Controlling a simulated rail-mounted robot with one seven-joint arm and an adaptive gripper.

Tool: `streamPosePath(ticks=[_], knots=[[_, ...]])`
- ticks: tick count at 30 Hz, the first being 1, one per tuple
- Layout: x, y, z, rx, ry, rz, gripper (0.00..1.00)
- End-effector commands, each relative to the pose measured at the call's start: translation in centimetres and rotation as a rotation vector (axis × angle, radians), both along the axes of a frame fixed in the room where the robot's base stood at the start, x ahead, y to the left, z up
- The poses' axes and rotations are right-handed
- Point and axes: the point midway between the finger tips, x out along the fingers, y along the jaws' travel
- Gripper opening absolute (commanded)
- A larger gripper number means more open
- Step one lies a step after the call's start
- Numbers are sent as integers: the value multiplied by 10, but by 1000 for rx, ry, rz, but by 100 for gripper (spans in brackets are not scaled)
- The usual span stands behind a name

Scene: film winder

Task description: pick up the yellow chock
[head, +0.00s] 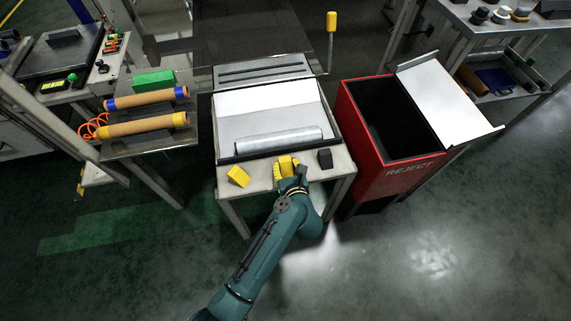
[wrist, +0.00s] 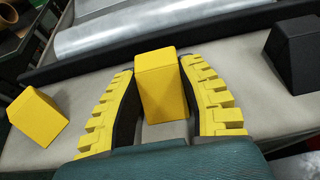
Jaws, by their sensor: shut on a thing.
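A yellow chock (wrist: 160,85) stands between the two fingers of my gripper (wrist: 161,95) in the wrist view. The yellow ribbed fingers press against its left and right sides, so the gripper is shut on it. In the head view my gripper (head: 288,170) is at the front edge of the grey table (head: 262,177), with the held yellow chock (head: 285,163) at its tip. I cannot tell whether the chock touches the table. A second yellow chock (head: 238,176) lies tilted on the table to the left; it also shows in the wrist view (wrist: 32,118).
A black block (head: 325,159) sits to the right on the table. A silver roll (head: 278,140) lies behind a dark bar (wrist: 95,66). A red reject bin (head: 390,165) stands to the right. A rack with yellow-ended and blue-ended rolls (head: 145,125) stands to the left.

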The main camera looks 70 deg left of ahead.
Motion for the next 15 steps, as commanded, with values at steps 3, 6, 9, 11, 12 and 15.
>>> streamPosePath(ticks=[3, 6, 9, 11, 12, 15], knots=[[0, 0, -1, -2, 1, 0, 4], [0, 0, 5, -1, 0, 0, 4], [0, 0, 25, 0, -1, -1, 4], [0, 0, 42, 1, -2, 0, 4], [0, 0, 53, 1, -3, 1, 4], [0, 0, 75, 0, -1, 1, 4]])
